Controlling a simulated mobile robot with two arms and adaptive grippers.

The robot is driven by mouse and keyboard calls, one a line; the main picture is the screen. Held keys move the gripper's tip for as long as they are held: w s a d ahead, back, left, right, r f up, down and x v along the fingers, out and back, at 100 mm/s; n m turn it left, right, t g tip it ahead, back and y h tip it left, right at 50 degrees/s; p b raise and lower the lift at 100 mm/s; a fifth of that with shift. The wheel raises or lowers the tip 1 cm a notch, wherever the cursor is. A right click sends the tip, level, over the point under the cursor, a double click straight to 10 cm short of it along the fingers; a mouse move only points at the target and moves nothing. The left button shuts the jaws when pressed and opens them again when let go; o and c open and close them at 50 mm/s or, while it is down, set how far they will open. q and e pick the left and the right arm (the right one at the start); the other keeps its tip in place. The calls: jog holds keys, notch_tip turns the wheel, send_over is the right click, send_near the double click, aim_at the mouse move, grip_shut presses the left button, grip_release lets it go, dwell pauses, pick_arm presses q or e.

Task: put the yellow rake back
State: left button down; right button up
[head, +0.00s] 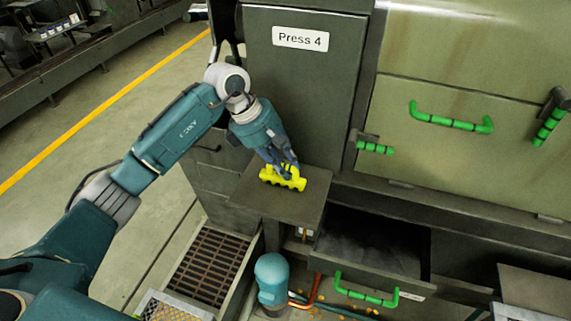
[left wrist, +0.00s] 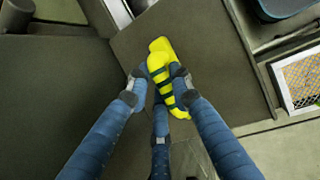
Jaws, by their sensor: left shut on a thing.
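The yellow rake (head: 283,180) is at the small dark shelf (head: 285,206) that juts out below the "Press 4" panel. It also shows in the left wrist view (left wrist: 160,58) as a bright yellow piece with ridges or dark gaps along it. My left gripper (head: 284,168) comes down from above with its blue fingers shut on the rake, which sits between the fingertips (left wrist: 160,88). The rake lies on the shelf or just above it; I cannot tell which. The fingers hide part of the rake. My right gripper is not in view.
The "Press 4" panel (head: 312,90) rises close behind the shelf. An open drawer (head: 375,245) with a green handle (head: 365,291) is at the lower right. A teal cylinder (head: 271,280) with copper pipes stands below. Green handles (head: 450,120) stick out from the press cover.

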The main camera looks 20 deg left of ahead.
pick_arm(q)
jog(key=c, duration=1.6)
grip_release()
jog(key=shift+o, duration=0.3)
jog(key=b+v, duration=0.2)
jog(key=v, duration=1)
jog(key=shift+b, duration=0.35)
